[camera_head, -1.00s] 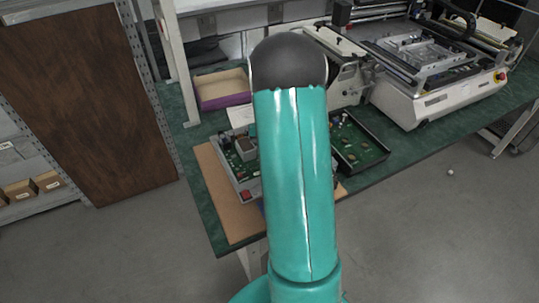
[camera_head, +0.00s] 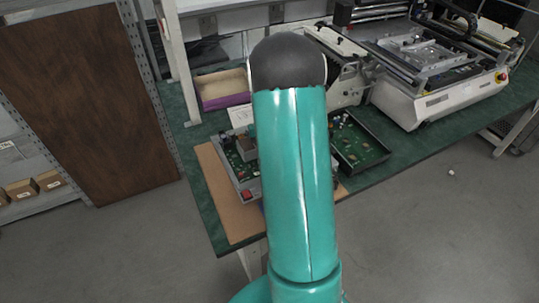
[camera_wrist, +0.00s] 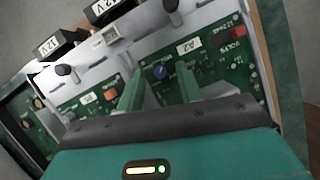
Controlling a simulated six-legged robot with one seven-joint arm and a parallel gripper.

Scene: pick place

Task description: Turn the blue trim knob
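The blue trim knob (camera_wrist: 160,72) is a small round knob on a green circuit board in the wrist view, beside a white label reading A2. My gripper (camera_wrist: 159,80) is open, and its two green fingers show on the left and right of the knob in the picture. I cannot tell how far the fingertips are above the board, and no contact is clear. In the head view my arm hides the gripper and the knob. The grey board fixture (camera_head: 240,178) there is partly covered by my arm.
In the head view, a black tray (camera_head: 362,146) lies right of my arm, a purple-edged box (camera_head: 222,101) behind left, and a large machine (camera_head: 440,92) back right.

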